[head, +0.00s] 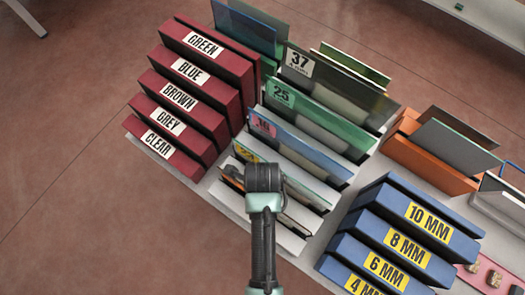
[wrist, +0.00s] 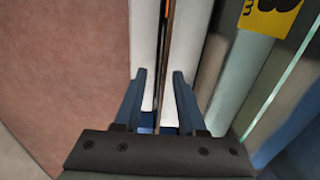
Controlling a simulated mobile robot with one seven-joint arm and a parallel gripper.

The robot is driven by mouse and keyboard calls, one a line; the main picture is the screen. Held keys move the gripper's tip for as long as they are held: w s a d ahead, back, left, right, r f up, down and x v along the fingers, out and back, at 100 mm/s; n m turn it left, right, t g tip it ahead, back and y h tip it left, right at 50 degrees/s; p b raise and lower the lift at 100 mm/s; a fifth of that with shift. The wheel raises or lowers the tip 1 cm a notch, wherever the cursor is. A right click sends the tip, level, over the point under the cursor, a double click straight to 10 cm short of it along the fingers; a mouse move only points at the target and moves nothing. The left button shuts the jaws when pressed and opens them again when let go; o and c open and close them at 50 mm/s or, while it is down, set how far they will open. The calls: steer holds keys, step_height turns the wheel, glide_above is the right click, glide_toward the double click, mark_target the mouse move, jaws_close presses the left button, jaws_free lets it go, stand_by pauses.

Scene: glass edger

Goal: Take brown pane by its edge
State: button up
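The brown pane (wrist: 165,60) shows in the wrist view as a thin upright edge, dark with an orange-brown line, standing between two pale rack blocks. My gripper (wrist: 158,78) is open, with one blue fingertip on each side of that edge and a visible gap on both sides. I cannot tell how far down the fingers reach along the pane. In the head view my gripper (head: 264,190) is over the front end of the pane rack, and the arm hides its fingers. A brownish edge (head: 232,178) shows just left of it there.
More panes stand close behind, labelled 36, 25 (head: 282,95) and 37 (head: 299,62). Dark red blocks (head: 178,97) with colour names stand left, blue thickness blocks (head: 400,235) right, and an orange holder (head: 425,160) beyond. Bare floor (head: 75,150) lies left.

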steer(key=shift+w+f, duration=0.2)
steer(key=shift+f, duration=1.85)
jaws_close()
steer(key=shift+r, duration=0.1)
